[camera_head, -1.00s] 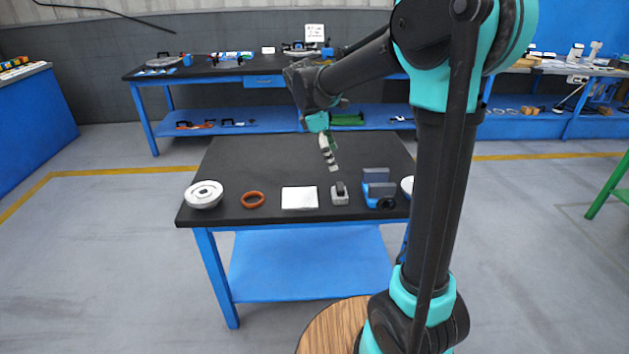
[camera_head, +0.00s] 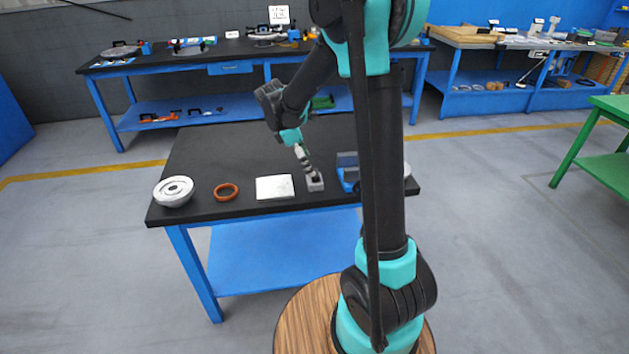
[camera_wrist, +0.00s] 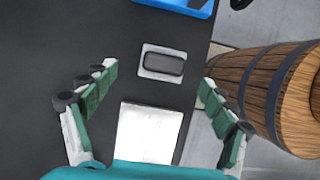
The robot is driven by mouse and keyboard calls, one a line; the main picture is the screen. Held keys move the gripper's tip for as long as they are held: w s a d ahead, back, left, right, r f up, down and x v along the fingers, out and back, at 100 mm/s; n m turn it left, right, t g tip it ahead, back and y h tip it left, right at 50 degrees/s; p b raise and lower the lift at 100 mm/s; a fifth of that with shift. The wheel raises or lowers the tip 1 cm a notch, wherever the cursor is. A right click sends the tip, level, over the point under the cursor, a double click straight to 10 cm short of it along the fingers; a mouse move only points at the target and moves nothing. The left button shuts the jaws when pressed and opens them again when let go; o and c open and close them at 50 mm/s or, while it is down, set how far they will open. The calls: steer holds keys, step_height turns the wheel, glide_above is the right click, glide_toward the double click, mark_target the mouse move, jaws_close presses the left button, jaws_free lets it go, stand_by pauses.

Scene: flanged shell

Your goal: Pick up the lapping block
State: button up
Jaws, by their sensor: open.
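The small pale block with a dark rounded top, which looks to be the lapping block (camera_wrist: 163,64), lies on the black table. It also shows in the head view (camera_head: 314,183), right of the white plate. My gripper (camera_head: 304,161) hangs over it, pointing down. In the wrist view my gripper (camera_wrist: 158,80) is open, its green-padded fingers spread left and right with the block between and slightly beyond their tips. Nothing is held. The gap in height between tips and block is hard to tell.
The flat white plate (camera_head: 275,188) lies close to the block. Further left are an orange ring (camera_head: 226,191) and a round white flanged part (camera_head: 174,191). A blue device (camera_head: 347,172) stands right, partly behind my arm. A wooden barrel (camera_wrist: 262,90) is beyond the table edge.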

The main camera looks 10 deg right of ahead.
steer(key=shift+s+x, duration=0.15)
steer(key=shift+x, duration=1.2)
steer(key=shift+s+x, duration=0.15)
steer(key=shift+x, duration=1.2)
steer(key=shift+d, duration=0.2)
steer(key=c, duration=1.5)
steer(key=shift+r, duration=0.15)
step_height(320, 180, up, 20)
steer(key=shift+f, duration=0.1)
